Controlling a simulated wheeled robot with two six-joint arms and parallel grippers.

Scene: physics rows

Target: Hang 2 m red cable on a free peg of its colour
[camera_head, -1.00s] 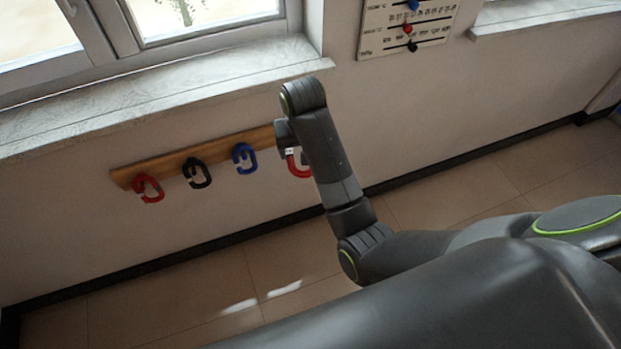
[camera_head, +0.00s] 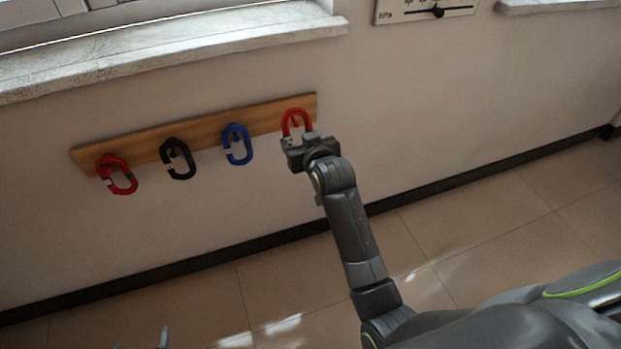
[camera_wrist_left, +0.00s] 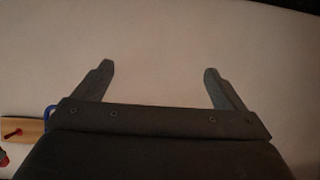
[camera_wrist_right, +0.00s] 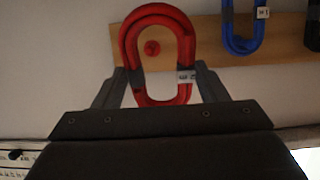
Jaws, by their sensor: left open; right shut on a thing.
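My right gripper (camera_head: 298,138) is shut on a red cable (camera_head: 296,121), a looped coil at the right end of the wooden peg board (camera_head: 208,127). In the right wrist view the red cable (camera_wrist_right: 127,45) stands between the fingers (camera_wrist_right: 160,88), with a small label too blurred to read. A red peg (camera_wrist_right: 152,48) shows within its loop; I cannot tell whether the loop is around the peg or only in front of it. Another red cable (camera_head: 122,178) hangs at the board's left end. My left gripper (camera_wrist_left: 160,75) is open and empty, facing bare wall.
A black cable (camera_head: 179,160) and a blue cable (camera_head: 239,145) hang between the red ones. A window sill (camera_head: 170,40) juts out above the board. A wall gauge (camera_head: 425,10) is at upper right. The floor (camera_head: 200,290) below is clear.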

